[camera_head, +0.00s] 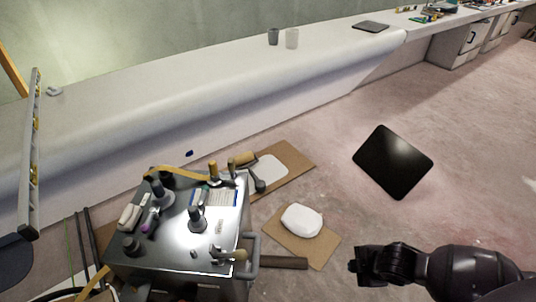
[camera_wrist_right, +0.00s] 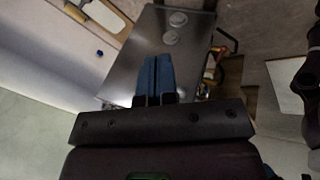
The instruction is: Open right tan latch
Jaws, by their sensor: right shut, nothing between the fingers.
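I cannot make out a tan latch for certain in either view. My right gripper (camera_head: 362,266) comes in from the lower right of the head view, over the floor and right of the metal tool cart (camera_head: 178,237). In the right wrist view its blue fingers (camera_wrist_right: 154,78) are together, with nothing between them. They show in front of a grey metal surface (camera_wrist_right: 190,55) bearing two pale round marks. Tan and dark parts (camera_wrist_right: 211,72) show just right of the fingers, too unclear to name. My left gripper is not in view.
The cart top holds several tools. A black square panel (camera_head: 393,161) lies on open floor. White cabinets (camera_head: 459,45) stand far right.

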